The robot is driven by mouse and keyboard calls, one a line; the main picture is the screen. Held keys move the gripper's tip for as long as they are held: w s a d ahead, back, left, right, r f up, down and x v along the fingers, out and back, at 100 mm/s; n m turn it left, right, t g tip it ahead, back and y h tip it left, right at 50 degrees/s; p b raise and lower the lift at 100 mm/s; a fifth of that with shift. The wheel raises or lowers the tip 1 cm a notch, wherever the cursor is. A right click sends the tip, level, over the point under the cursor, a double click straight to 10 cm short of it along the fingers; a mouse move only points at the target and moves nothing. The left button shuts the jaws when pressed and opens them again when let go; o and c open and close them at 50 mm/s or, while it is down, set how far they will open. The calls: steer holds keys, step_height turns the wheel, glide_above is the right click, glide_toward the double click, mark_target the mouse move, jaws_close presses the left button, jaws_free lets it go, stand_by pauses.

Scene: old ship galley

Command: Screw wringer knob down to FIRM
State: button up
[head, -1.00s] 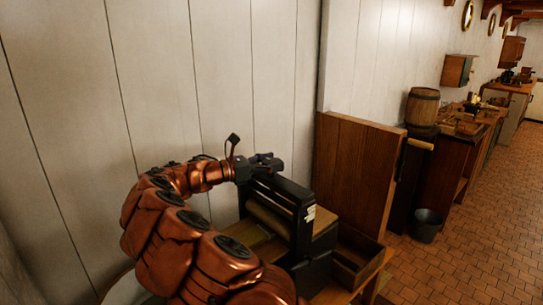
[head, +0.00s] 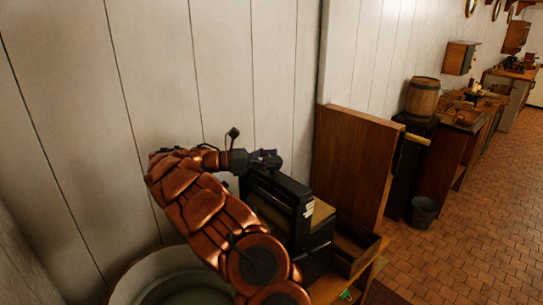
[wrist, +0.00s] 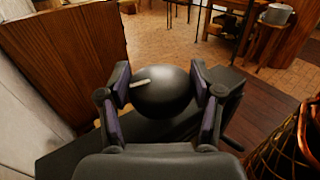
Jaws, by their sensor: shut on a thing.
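The wringer (head: 280,193) is a dark frame against the pale plank wall, with a small pale label (head: 308,210) on its near end. Its knob (wrist: 165,97) is dark and rounded, with a short pale line on top pointing up-left of centre in the wrist view. My gripper (head: 264,159) is at the top of the wringer. In the wrist view its two purple-lined fingers stand on either side of the knob, shut on it. The knob's lower part and any FIRM marking are hidden or too small to read.
A brown wooden panel (head: 354,160) stands right of the wringer, with an open wooden tray (head: 352,262) below it. A round grey tub (head: 150,272) is at the lower left. A bucket (head: 423,212) and counters line the wall; tiled floor (head: 480,220) at right is clear.

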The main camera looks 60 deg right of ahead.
steer(key=shift+w+r+m+g+y+p, duration=0.25)
steer(key=shift+r+m+g+y+p, duration=0.2)
steer(key=shift+p, duration=0.5)
steer(key=shift+s+f+g+y+p, duration=0.25)
steer(key=shift+f+y+p, duration=0.15)
steer(key=shift+f, duration=0.25)
steer(key=o, duration=1.2)
steer(key=shift+c, duration=0.2)
steer(key=shift+r+m, duration=0.1)
steer(key=shift+m, duration=0.15)
steer(key=shift+d+r+n+t+h+b, duration=0.15)
steer(key=shift+n+t+h+b, duration=0.35)
steer(key=shift+b, duration=0.6)
steer(key=shift+a+f+n+t+h+b, duration=0.2)
steer(key=shift+n+t+h+b, duration=0.65)
steer(key=shift+b, duration=1)
steer(key=shift+n+t+h+b, duration=0.8)
steer(key=shift+h+b, duration=0.3)
steer(key=shift+b, duration=0.35)
steer(key=n+t+h+b, duration=0.1)
steer(key=t+b, duration=0.1)
steer(key=b, duration=0.1)
steer(key=n+t+h+b, duration=0.1)
steer(key=n+t+b, duration=0.1)
steer(key=t+b, duration=0.1)
steer(key=shift+s+f, duration=0.1)
steer(key=shift+s, duration=0.05)
